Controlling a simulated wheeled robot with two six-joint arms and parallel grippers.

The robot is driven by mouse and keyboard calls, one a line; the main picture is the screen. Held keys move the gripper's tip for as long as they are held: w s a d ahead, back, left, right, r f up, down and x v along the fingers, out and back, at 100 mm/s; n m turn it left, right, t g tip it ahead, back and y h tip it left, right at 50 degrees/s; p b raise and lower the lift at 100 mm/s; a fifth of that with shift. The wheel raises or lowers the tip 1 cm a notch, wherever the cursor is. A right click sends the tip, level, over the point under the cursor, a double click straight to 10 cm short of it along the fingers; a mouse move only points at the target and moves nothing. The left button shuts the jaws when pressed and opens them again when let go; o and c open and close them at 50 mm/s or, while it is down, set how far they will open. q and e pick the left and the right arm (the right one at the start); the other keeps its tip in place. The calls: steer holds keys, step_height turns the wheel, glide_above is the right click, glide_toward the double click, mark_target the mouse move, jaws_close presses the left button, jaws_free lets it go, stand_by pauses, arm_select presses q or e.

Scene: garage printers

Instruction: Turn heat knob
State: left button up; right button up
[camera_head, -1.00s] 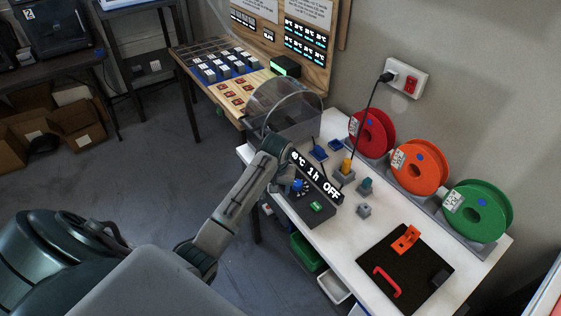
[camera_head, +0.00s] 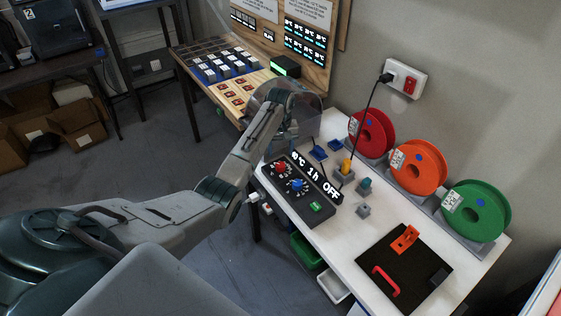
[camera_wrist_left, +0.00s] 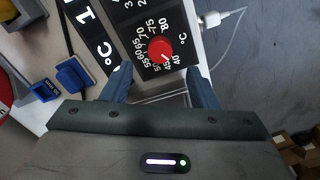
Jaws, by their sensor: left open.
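The heat knob is a red round knob (camera_head: 282,167) at the far end of the black control panel (camera_head: 310,214). In the left wrist view the red knob (camera_wrist_left: 160,48) sits on a dial numbered from 40 to 80, its pale mark towards the low 40s. My left gripper (camera_wrist_left: 160,84) is open and empty. Its two blue-grey fingertips lie to either side of and below the knob in that view, apart from it. In the head view my left wrist is by the clear dome (camera_head: 313,125), and its fingers are hard to make out. My right gripper is not in view.
A blue knob (camera_head: 297,184) and a green switch (camera_head: 316,207) share the panel; its display (camera_head: 316,178) reads 1 h OFF. Red, orange and green spools (camera_head: 475,211) stand along the wall. A black mat (camera_head: 384,285) with orange and red parts lies at the right.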

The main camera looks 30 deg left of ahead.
mark_target(281, 164)
arm_select(q)
step_height(281, 164, down, 7)
steer(key=shift+r+p, duration=0.1)
steer(key=shift+p, duration=0.2)
steer(key=c, duration=1)
